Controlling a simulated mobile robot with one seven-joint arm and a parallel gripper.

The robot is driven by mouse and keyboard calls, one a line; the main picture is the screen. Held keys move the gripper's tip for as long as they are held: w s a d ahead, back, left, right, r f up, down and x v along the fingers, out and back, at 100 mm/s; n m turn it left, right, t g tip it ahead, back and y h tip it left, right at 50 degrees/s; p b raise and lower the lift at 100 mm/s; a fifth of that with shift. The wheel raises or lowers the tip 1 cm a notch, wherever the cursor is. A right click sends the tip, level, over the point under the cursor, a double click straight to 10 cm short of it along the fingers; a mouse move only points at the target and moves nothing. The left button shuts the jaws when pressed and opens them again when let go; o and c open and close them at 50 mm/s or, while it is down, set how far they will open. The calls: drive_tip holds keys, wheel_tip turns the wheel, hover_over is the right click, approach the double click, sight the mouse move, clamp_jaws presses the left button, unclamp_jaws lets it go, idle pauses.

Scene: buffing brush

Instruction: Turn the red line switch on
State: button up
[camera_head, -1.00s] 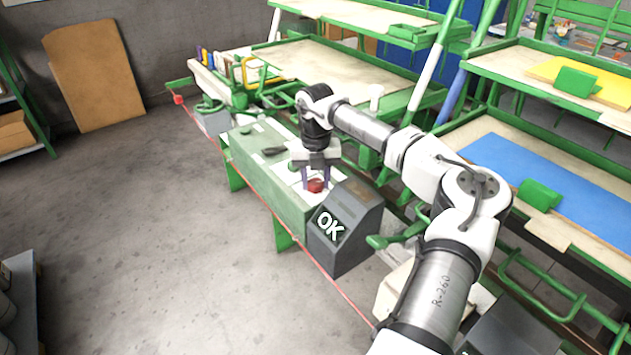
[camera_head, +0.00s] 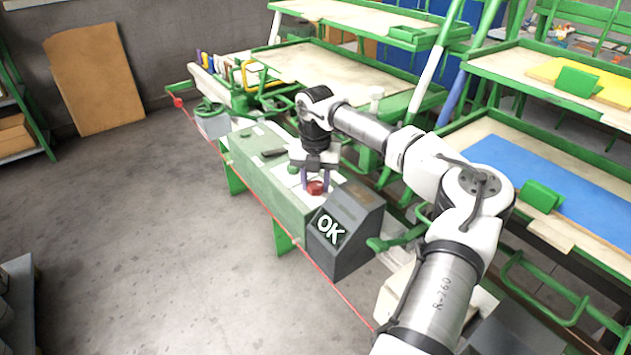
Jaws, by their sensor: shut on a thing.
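The red switch (camera_head: 315,188) sits on a white patch on top of the green bench, just behind the grey box with the OK sign.
The grey OK box (camera_head: 345,230) stands close in front of my gripper. The green bench (camera_head: 262,178) carries a dark brush-like object (camera_head: 274,153) and a green knob (camera_head: 293,169). A red line (camera_head: 300,252) runs along the bench's front. Open floor lies to the left.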

sight(315, 184)
drive_tip(key=o, duration=1)
drive_tip(key=shift+r, duration=0.1)
wheel_tip(315, 184, up, 14)
drive_tip(key=b, duration=0.1)
